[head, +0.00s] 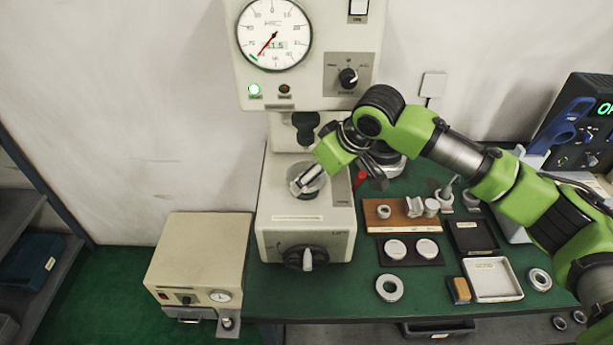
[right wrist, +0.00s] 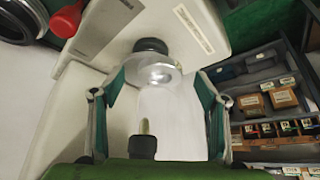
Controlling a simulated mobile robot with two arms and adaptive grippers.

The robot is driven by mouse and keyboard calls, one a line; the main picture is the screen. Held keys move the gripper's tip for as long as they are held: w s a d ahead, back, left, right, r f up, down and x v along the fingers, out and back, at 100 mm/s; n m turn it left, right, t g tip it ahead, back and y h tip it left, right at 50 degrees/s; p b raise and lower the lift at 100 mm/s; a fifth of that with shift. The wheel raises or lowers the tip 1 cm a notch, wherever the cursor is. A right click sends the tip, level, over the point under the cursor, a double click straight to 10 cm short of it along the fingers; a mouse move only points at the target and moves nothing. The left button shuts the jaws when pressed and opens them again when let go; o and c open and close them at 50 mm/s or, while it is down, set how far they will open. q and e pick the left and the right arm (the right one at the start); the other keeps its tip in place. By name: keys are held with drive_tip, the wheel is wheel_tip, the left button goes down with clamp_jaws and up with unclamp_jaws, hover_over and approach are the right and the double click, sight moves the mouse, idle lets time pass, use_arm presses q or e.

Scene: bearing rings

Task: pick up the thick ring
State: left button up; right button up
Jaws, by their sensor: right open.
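Several metal rings show in the head view; I cannot tell for certain which is the thick ring. One ring (head: 389,288) lies flat on the green bench in front of a dark tray. Another ring (head: 539,279) lies farther right. A small ring (head: 383,211) sits on the wooden block. My right gripper (head: 297,187) is over the round platen of the press, far left of these rings. In the right wrist view its fingers (right wrist: 160,78) are apart, with no ring visible between them. My left gripper is out of view.
The press (head: 277,225) stands under my right gripper, with a dial gauge (head: 274,34) above. A white tray (head: 493,279) and a dark tray (head: 411,258) stand on the bench. The right wrist view shows a dark shelf (right wrist: 270,75) with small boxes.

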drive_tip(key=shift+w+a+f+p, duration=0.4)
drive_tip(key=shift+w+a+f, duration=0.2)
drive_tip(key=shift+a, duration=0.1)
drive_tip(key=shift+s+d, duration=0.1)
drive_tip(key=shift+d, duration=0.05)
drive_tip(key=c, duration=0.4)
drive_tip(key=shift+r, duration=0.1)
drive_tip(key=c, duration=1.2)
